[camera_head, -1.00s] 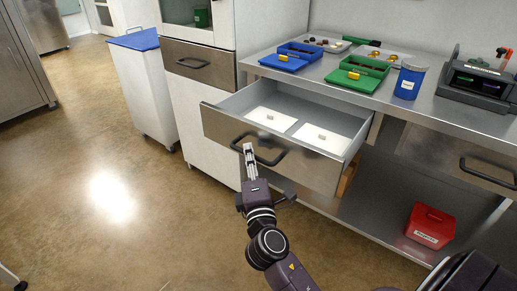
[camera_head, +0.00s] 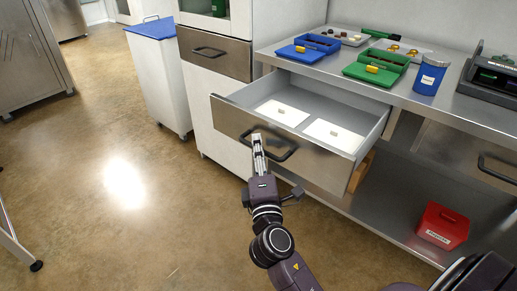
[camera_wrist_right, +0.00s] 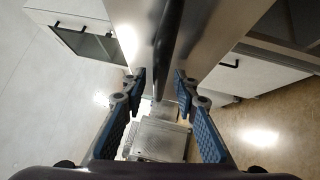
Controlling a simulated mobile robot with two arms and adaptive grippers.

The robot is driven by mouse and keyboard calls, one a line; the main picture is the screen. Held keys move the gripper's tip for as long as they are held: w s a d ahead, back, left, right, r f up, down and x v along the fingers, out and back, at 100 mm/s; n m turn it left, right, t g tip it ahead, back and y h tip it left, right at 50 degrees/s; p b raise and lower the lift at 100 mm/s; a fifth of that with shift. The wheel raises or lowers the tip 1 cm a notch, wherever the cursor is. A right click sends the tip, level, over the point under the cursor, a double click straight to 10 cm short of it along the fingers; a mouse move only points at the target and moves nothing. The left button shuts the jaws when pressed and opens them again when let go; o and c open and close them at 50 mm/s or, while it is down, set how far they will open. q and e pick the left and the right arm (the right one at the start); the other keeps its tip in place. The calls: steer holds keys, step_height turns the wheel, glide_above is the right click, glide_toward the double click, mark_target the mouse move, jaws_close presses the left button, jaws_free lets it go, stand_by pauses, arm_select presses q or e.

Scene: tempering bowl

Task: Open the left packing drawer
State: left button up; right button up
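The left packing drawer (camera_head: 235,117) is pulled well out from under the steel counter; two white pads (camera_head: 281,112) with small pale pieces lie inside. Its dark bar handle (camera_head: 283,155) is on the steel front. My right gripper (camera_head: 257,140) is at the handle's left part. In the right wrist view, the handle (camera_wrist_right: 168,35) runs between the blue-padded fingers of the gripper (camera_wrist_right: 158,84). The fingers stand apart with gaps beside the bar, so the gripper is open around it and not clamped. My left gripper is not in view.
The right drawer (camera_head: 455,150) is closed. A red box (camera_head: 442,226) sits on the lower shelf. Floor to the left is free.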

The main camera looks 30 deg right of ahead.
steer(key=v, duration=1.2)
stand_by(0.3)
